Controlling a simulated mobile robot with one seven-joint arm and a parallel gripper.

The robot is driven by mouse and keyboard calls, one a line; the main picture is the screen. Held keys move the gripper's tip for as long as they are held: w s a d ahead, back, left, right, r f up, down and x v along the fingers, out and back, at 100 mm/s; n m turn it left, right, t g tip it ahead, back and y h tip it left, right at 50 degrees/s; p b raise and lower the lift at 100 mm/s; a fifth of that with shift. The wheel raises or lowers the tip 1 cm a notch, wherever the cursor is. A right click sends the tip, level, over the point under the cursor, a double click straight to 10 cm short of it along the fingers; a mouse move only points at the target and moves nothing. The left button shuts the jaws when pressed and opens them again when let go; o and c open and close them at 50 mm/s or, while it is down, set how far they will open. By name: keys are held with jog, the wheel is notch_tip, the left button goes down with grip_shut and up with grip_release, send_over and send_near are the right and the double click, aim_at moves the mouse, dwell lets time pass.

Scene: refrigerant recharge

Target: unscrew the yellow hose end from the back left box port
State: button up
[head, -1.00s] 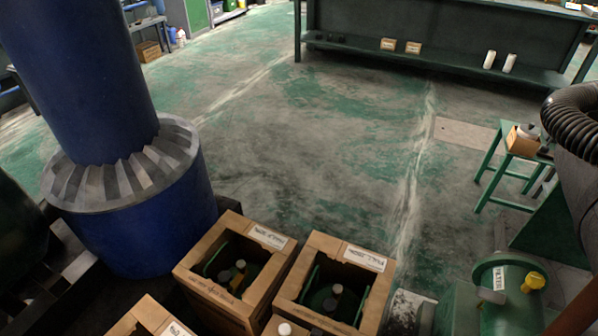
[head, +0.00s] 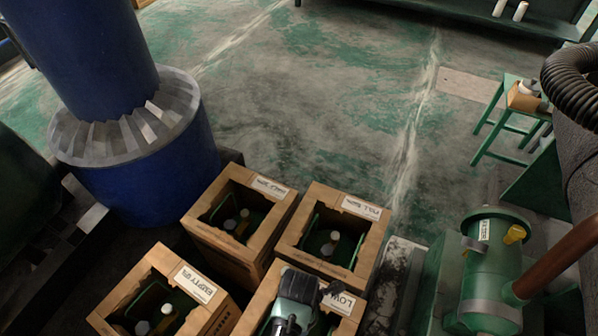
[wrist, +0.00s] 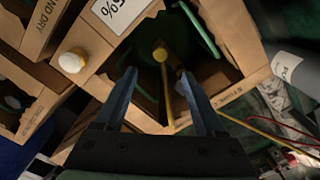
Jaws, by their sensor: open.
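In the wrist view my gripper (wrist: 160,92) is open, with its two blue fingers over an open cardboard box (wrist: 228,45) whose label ends in "50%". A round yellow hose end (wrist: 160,55) shows between and beyond the fingertips, inside the dark box. A thin yellow hose (wrist: 168,95) runs from it towards my palm. I see no contact with the fingers. In the head view the back left box (head: 204,238) holds a green tank with small pale and brownish caps; I cannot make out a yellow end on it there.
Other open boxes stand close by: back right (head: 366,272), front left (head: 120,303) and front right (head: 345,304), partly covered by my arm. A white cap (wrist: 72,62) shows left in the wrist view. A blue column and a green machine (head: 485,270) flank the boxes.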

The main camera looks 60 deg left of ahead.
jog(key=m, duration=0.2)
jog(key=f+m, duration=0.1)
jog(key=m, duration=0.2)
jog(key=f+m, duration=0.1)
jog(key=m, duration=0.1)
jog(key=shift+m, duration=0.3)
notch_tip(320, 180, down, 9)
jog(key=b, duration=1)
jog(key=shift+r, duration=0.1)
jog(key=shift+r+p, duration=0.15)
jog(key=shift+p, duration=0.15)
grip_shut()
